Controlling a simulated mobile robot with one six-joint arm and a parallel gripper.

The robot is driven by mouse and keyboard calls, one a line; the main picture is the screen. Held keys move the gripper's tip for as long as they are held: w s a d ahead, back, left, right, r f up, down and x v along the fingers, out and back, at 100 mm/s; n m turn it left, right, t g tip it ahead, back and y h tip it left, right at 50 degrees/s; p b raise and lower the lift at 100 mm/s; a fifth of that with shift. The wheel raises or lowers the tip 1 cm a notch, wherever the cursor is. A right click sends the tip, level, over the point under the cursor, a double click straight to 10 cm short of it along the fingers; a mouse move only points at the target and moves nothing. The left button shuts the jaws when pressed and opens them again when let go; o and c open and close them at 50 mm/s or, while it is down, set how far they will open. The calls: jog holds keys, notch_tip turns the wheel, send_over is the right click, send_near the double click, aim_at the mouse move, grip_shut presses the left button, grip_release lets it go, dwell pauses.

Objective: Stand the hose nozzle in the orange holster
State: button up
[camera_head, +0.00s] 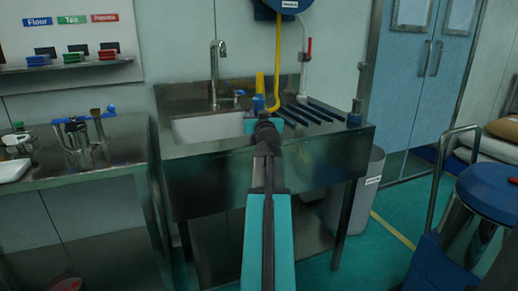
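My arm reaches up the middle of the picture to the steel sink unit (270,183). My gripper (264,118) is a small dark shape at the front of the sink, and its fingers cannot be made out. A yellow hose (277,62) hangs from a blue reel (286,4) and curves down to just behind my gripper. A short upright yellow piece (260,83) stands left of the hose, with a blue part just below it. I cannot tell whether these are the nozzle. No clearly orange holster shows; my arm hides part of the sink.
A tall tap (215,70) stands behind the basin (208,129). The ribbed drainboard right of my gripper is mostly clear, with a blue-topped fitting (354,113) at its right end. A grey bin (367,190) stands right of the sink, and a steel bench (90,165) stands left.

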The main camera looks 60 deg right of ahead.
jog(key=shift+f, duration=0.1)
dwell(0.5)
jog(key=o, duration=1.1)
jog(key=shift+p+v, duration=0.6)
jog(key=shift+v, duration=3.5)
jog(key=shift+a+f+b, duration=0.15)
jog(key=shift+b, duration=0.15)
jog(key=b+v, duration=0.2)
jog(key=b, duration=0.4)
jog(key=shift+s+a, duration=0.15)
jog(key=shift+s, duration=0.05)
jog(key=b+v, duration=0.2)
jog(key=b, duration=0.1)
jog(key=shift+s+a+b, duration=0.2)
jog(key=shift+a+b, duration=0.05)
jog(key=shift+b, duration=0.15)
